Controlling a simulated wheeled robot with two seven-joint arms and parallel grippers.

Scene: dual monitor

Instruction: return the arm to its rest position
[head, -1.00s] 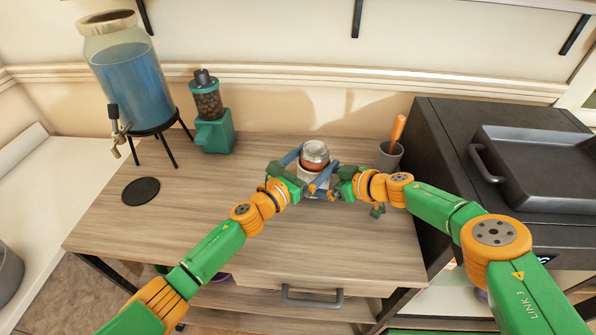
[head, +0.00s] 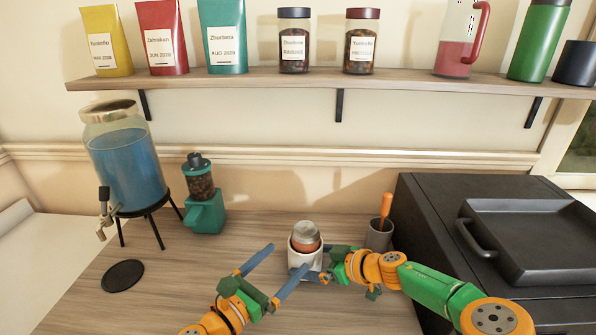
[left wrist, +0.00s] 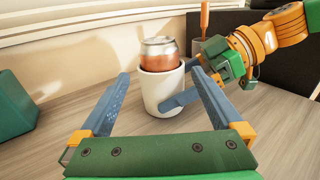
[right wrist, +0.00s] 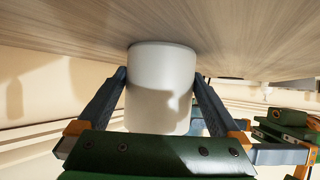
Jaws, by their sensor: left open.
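A white cup (head: 304,259) stands on the wooden table, with a copper-coloured can (head: 306,235) with a silver top upright in it. Both also show in the left wrist view, the cup (left wrist: 160,92) and the can (left wrist: 160,54). My left gripper (head: 287,257) is open and empty, in front of and left of the cup, its fingers pointing toward it. My right gripper (head: 322,272) is at the cup's right side. In the right wrist view its fingers (right wrist: 160,76) lie against both sides of the cup (right wrist: 160,88).
A grey holder (head: 379,236) with an orange-handled tool stands right of the cup, before a black appliance (head: 440,235). A teal grinder (head: 205,212), a blue drink dispenser (head: 128,165) and a black coaster (head: 122,275) are at left. A loaded shelf (head: 250,83) spans above.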

